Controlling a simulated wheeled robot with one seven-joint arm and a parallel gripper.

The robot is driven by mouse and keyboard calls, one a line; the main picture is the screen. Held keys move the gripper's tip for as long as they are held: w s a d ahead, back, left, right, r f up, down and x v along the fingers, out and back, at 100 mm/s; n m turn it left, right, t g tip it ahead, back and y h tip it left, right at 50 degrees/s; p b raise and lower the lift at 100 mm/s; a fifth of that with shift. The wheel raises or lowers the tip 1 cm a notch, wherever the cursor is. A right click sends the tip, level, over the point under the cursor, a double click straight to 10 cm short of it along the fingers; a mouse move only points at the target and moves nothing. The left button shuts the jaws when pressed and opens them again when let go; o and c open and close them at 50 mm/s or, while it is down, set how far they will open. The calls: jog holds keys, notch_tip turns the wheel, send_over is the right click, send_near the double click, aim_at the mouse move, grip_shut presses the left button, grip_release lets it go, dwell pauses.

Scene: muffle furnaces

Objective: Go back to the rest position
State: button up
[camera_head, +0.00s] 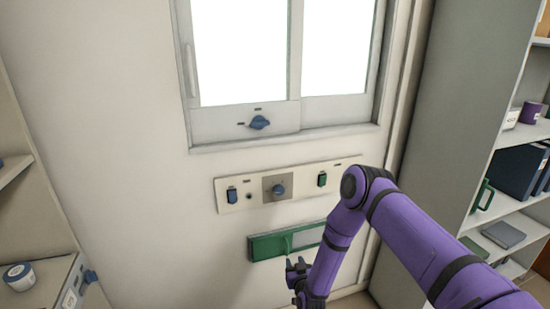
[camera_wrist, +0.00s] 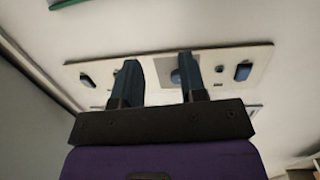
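My gripper (camera_head: 297,272) is low in the head view, in front of the green panel (camera_head: 265,247) on the wall. It is below the beige switch plate (camera_head: 300,196). In the wrist view, the two dark fingers of my gripper (camera_wrist: 158,60) stand apart with nothing between them. The switch plate (camera_wrist: 240,58) shows behind the fingers there, and one finger partly covers its grey square with the knob. I cannot tell how far the fingertips are from the wall.
The switch plate carries a blue switch (camera_head: 232,196), a knob (camera_head: 279,190) and a green switch (camera_head: 322,179). A window (camera_head: 240,50) with a blue handle (camera_head: 259,122) is above. Open shelves (camera_head: 520,220) stand right of my arm. A white jar (camera_head: 19,277) stands at lower left.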

jog(key=w+d+r+n+g, duration=0.1)
jog(key=w+r, duration=0.3)
jog(key=r, duration=0.6)
jog(key=w+d+r+g, duration=0.1)
jog(key=w+r+g, duration=0.15)
jog(key=r, duration=0.85)
jog(key=s+d+r+g, duration=0.1)
jog(key=s+d+r, duration=0.25)
jog(key=r, duration=0.65)
jog(key=s+d+r+g, duration=0.15)
jog(key=d+r, duration=0.25)
jog(key=r, duration=0.7)
jog(key=s+d+r+m+g+h, duration=0.1)
jog(key=s+d+r, duration=0.3)
jog(key=s+r, duration=0.4)
jog(key=s+d+r+g+h, duration=0.15)
jog(key=s+d+r, duration=0.3)
jog(key=s, duration=0.45)
jog(key=s+d+r+m+g, duration=0.1)
jog(key=s+d, duration=0.1)
jog(key=s, duration=1)
jog(key=s+d+r+m+g, duration=0.1)
jog(key=s+d+r, duration=0.1)
jog(key=s, duration=1.1)
jog(key=shift+d+r+g+h, duration=0.2)
jog(key=shift+d+g+h, duration=0.15)
jog(key=shift+d+h, duration=0.15)
